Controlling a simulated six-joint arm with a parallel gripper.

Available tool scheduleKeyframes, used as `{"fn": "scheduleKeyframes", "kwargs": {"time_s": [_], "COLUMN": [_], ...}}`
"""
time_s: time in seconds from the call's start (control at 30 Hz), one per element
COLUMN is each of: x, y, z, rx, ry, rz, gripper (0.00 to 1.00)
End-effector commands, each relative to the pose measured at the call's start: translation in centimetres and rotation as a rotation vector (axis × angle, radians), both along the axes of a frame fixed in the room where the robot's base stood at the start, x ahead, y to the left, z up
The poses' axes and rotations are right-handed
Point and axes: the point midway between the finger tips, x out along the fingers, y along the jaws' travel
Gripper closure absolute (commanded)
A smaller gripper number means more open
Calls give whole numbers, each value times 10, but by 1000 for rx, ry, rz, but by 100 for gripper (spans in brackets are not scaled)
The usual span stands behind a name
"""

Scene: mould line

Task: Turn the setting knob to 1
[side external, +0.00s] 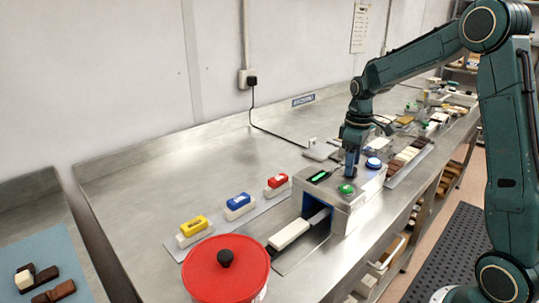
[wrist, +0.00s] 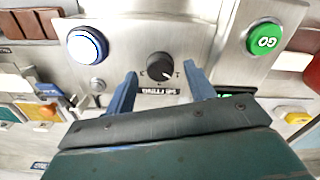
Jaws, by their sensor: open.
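The setting knob (wrist: 160,66) is a round black dial on the metal panel, in the middle of the wrist view. A light mark shows on its lower right, and small printed marks sit around it; I cannot read for certain which number it points to. A "SETTING" label (wrist: 158,91) shows upside down below it. My gripper (wrist: 160,71) is open, with one blue finger to each side of the knob in the picture; contact is not visible. In the side view my gripper (side external: 351,166) points down over the machine (side external: 343,212) and hides the knob.
A green GO button (wrist: 264,37) and a blue-lit button (wrist: 88,45) flank the knob. The machine has a green display (side external: 319,177). A white block (side external: 289,234) lies before its opening. A red-lidded pot (side external: 226,272) and yellow, blue and red-topped blocks stand left.

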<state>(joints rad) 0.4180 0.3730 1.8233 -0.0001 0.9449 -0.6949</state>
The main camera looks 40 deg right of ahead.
Motion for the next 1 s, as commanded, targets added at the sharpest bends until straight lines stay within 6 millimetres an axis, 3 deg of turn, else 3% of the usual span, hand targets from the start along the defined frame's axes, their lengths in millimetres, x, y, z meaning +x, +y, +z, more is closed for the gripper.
{"fn": "scheduleKeyframes", "kwargs": {"time_s": [0.63, 1.0], "x": [0, 0], "y": [0, 0], "z": [101, 126], "rx": [-2, -1], "ry": [-5, -1], "rz": [1, 1], "gripper": [46, 46]}}
